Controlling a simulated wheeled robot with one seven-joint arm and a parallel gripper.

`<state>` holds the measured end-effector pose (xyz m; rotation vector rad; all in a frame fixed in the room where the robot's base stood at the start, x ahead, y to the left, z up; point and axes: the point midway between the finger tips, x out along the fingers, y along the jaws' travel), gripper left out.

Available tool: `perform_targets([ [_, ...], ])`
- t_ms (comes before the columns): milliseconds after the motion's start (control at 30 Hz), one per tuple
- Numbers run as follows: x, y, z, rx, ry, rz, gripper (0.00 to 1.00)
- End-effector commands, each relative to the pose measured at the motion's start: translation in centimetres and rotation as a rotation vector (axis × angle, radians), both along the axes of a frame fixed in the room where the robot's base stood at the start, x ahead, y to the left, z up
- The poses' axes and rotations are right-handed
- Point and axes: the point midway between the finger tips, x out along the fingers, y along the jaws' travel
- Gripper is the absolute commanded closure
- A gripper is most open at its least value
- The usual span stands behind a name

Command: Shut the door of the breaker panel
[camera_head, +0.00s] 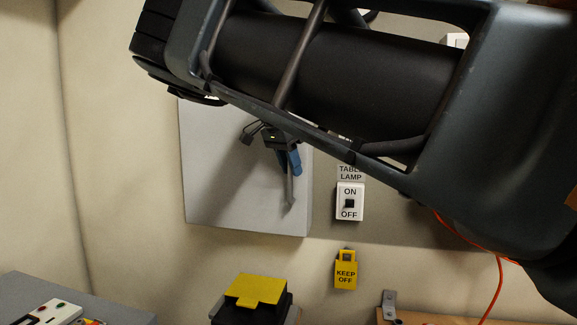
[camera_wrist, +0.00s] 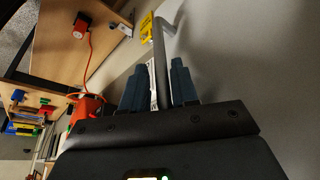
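The breaker panel (camera_head: 215,190) is a pale grey box on the wall in the head view. Its broad front face looks flat, with no opening visible; much of its top is hidden behind my arm. A grey bar-like handle (camera_head: 290,190) shows at the front's right side. My gripper (camera_head: 290,165) is in front of that side, with blue fingers pointing down. In the wrist view, the handle (camera_wrist: 160,60) runs between my two fingers (camera_wrist: 159,72), closer to the right one. The fingers are apart, with a gap left of the bar. Contact cannot be told.
A table lamp switch (camera_head: 350,203) and a yellow KEEP OFF tag (camera_head: 346,270) are on the wall right of the panel. A yellow-topped black item (camera_head: 254,291) stands below. An orange cable (camera_head: 499,285) hangs at right, by a wooden surface (camera_wrist: 62,45).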

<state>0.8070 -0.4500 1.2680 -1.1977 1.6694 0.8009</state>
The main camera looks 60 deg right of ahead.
Motion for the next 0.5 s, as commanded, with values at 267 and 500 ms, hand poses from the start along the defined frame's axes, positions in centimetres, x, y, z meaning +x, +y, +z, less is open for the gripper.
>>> perform_targets([
  [267,0.1,0.0,0.0,-0.001,-0.001,0.002,0.60],
  [500,0.4,0.5,1.2,-0.001,-0.004,0.004,0.60],
])
